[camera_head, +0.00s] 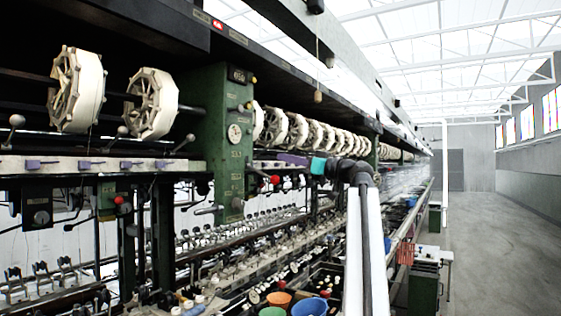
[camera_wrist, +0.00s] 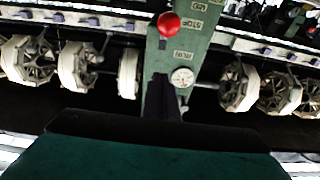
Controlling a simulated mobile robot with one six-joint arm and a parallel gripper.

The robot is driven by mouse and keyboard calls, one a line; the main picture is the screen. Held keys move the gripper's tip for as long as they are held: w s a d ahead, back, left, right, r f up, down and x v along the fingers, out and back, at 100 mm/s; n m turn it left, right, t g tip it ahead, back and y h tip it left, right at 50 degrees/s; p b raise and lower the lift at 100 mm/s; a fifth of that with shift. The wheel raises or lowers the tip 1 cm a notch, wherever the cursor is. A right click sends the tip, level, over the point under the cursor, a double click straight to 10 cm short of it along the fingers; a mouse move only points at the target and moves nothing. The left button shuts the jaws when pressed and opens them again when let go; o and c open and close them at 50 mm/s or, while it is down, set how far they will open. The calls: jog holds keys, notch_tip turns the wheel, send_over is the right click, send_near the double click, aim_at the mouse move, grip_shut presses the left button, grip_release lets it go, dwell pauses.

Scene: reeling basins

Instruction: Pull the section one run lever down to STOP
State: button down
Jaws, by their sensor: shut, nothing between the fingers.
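The run lever shows as a red ball knob (camera_head: 275,180) on a short dark rod, standing out from the lower part of the green post (camera_head: 222,140). In the wrist view, which is upside down, the red knob (camera_wrist: 168,23) is in front of the green post (camera_wrist: 200,45), close to a STOP label (camera_wrist: 192,25). In the wrist view my gripper (camera_wrist: 161,82) points at the post near a round gauge (camera_wrist: 182,77). No contact with the knob is visible.
Pale reels (camera_head: 153,103) line the machine on both sides of the post. Another red knob (camera_head: 118,200) is at lower left. Below are basins and coloured tubs, including a blue tub (camera_head: 309,307). The aisle floor (camera_head: 490,250) at right is clear.

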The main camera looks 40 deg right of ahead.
jog(key=b+v, duration=0.3)
jog(key=v, duration=0.9)
dwell(1.4)
